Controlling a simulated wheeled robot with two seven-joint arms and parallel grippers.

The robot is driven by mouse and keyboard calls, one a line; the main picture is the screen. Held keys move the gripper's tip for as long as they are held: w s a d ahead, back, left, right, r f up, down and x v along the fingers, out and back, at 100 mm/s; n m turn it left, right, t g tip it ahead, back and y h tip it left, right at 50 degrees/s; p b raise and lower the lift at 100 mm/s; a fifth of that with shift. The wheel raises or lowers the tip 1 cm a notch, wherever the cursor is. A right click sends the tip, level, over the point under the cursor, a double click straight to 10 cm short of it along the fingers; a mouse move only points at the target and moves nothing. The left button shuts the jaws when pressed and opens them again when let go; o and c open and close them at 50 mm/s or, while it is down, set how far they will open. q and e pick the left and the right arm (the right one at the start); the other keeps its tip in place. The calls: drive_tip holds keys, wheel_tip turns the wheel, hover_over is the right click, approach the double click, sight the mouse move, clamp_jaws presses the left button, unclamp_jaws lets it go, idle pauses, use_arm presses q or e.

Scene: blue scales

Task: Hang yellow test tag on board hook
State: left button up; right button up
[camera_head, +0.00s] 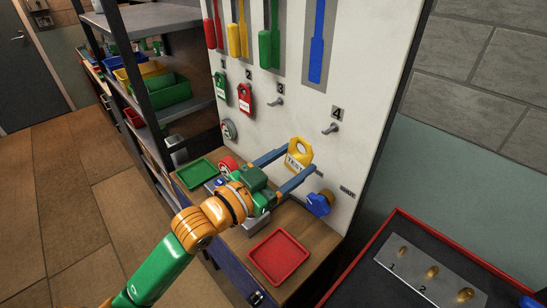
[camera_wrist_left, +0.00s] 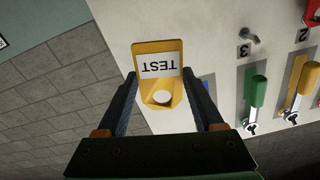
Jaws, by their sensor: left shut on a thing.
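The yellow tag marked TEST (camera_head: 300,150) is held between the two fingers of my left gripper (camera_head: 298,158), in front of the white board (camera_head: 365,75). In the left wrist view the tag (camera_wrist_left: 158,50) shows upside down, with its round hole toward my gripper (camera_wrist_left: 159,76). Bare hook 3 (camera_head: 276,102) is up and left of the tag, and bare hook 4 (camera_head: 331,128) is up and right. Hook 3 also shows in the left wrist view (camera_wrist_left: 250,36); I cannot make out hook 4 there. My right gripper is not in view.
A green tag (camera_head: 221,85) and a red tag (camera_head: 244,97) hang on the board. Below are a green tray (camera_head: 196,174), a red tray (camera_head: 278,256) and a blue knob (camera_head: 319,203). A shelf (camera_head: 150,20) stands left; a red-rimmed bench (camera_head: 440,245) is at right.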

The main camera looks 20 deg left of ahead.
use_arm(q)
drive_tip(key=shift+w+a+f, duration=0.1)
drive_tip(key=shift+w+a, duration=0.4)
drive_tip(key=shift+w, duration=0.55)
drive_tip(key=w+d, duration=0.1)
drive_tip(key=w+d+b, duration=0.1)
drive_tip(key=shift+w+f, duration=0.15)
drive_tip(key=shift+w, duration=0.15)
drive_tip(key=x, duration=0.2)
drive_tip(key=f+b+x, duration=0.1)
drive_tip(key=x, duration=0.1)
drive_tip(key=shift+w+b, duration=0.1)
drive_tip(key=shift+b, duration=0.2)
drive_tip(key=shift+w+f, duration=0.1)
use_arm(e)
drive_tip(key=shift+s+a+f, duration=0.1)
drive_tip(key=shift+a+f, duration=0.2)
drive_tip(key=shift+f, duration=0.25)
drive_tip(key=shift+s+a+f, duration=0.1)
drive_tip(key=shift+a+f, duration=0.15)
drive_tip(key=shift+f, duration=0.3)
use_arm(q)
drive_tip(key=o, duration=1.3)
drive_tip(key=shift+o, duration=0.2)
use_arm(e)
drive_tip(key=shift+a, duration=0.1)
